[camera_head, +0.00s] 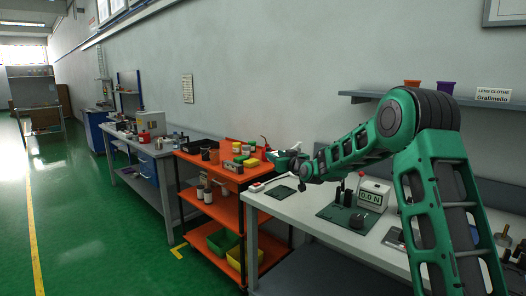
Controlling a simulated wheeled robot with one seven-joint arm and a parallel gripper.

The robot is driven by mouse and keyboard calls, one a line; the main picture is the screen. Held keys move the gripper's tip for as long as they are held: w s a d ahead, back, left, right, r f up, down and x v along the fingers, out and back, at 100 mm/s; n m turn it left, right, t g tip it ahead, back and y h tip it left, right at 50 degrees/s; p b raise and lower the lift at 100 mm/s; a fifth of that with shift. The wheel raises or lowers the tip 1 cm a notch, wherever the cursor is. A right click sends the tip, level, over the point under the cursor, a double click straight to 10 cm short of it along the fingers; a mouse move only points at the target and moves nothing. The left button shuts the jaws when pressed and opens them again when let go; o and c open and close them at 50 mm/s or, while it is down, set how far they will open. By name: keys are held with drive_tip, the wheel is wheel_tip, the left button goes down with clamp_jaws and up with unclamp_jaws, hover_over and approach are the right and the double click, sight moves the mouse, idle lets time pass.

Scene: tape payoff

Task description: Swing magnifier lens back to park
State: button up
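My green arm reaches left across the white workbench (262,199). My gripper (276,156) is at its far end, above the bench's left end and close to the orange cart. It is small and seen from behind, so I cannot tell whether it is open or shut, or whether it holds anything. I cannot make out the magnifier lens or its park place for certain; my arm hides part of the bench. A small green mat (280,192) lies on the bench below my gripper.
A white "0.0 N" display box (371,194) stands on the bench by a dark mat (337,211). An orange cart (214,211) with small boxes stands left of the bench. A wall shelf (360,96) holds cups and a "LENS CLOTHS" sign (493,95). The floor at left is clear.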

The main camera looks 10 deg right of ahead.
drive_tip(key=shift+w+a+r+t, duration=0.1)
drive_tip(key=shift+w+t, duration=0.3)
drive_tip(key=shift+w, duration=0.6)
drive_tip(key=x, duration=1)
drive_tip(key=shift+w+r, duration=0.1)
drive_tip(key=shift+w, duration=0.05)
